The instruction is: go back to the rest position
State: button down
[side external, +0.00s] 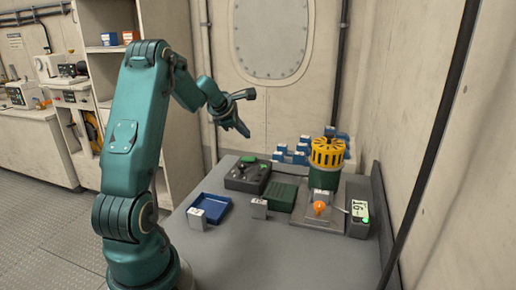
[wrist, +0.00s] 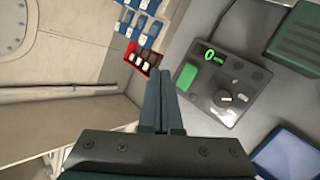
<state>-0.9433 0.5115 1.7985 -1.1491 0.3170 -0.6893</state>
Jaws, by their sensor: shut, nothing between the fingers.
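My gripper (side external: 245,112) is raised in the air above the back left of the grey worktop (side external: 285,253), apart from everything on it. In the wrist view its two dark fingers (wrist: 162,88) lie side by side, shut, with nothing held. A dark device with a green pad and a lit green display (wrist: 218,82) lies on the worktop below and to the right of the fingers in the wrist view. It also shows at the back left of the worktop in the side view (side external: 247,174).
A blue tray (side external: 214,205), a white block (side external: 197,219), a green ribbed box (side external: 281,195) and a yellow-topped green device (side external: 327,153) stand on the worktop. A display unit (side external: 358,208) is at right. Blue-and-white boxes (side external: 297,153) line the back. The front worktop is clear.

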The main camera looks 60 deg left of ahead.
jog(key=shift+w+d, duration=0.25)
jog(key=shift+w, duration=0.05)
jog(key=w+d+r+m+t+h, duration=0.1)
jog(key=w+d+r+m+h, duration=0.1)
jog(key=d+r+m, duration=0.75)
jog(key=w+d+r+m+t+h, duration=0.15)
jog(key=d+r, duration=0.25)
jog(key=d, duration=1.1)
jog(key=s+d+f+m+h, duration=0.1)
jog(key=s+d+m+h, duration=0.2)
jog(key=s+d+m, duration=0.7)
jog(key=s+f+m+g+y, duration=0.2)
jog(key=s+f+m+g, duration=0.2)
jog(key=s+f+m, duration=0.4)
jog(key=s+m, duration=0.1)
jog(key=s, duration=0.2)
jog(key=shift+d+f, duration=0.3)
jog(key=shift+f, duration=0.1)
jog(key=shift+g, duration=0.25)
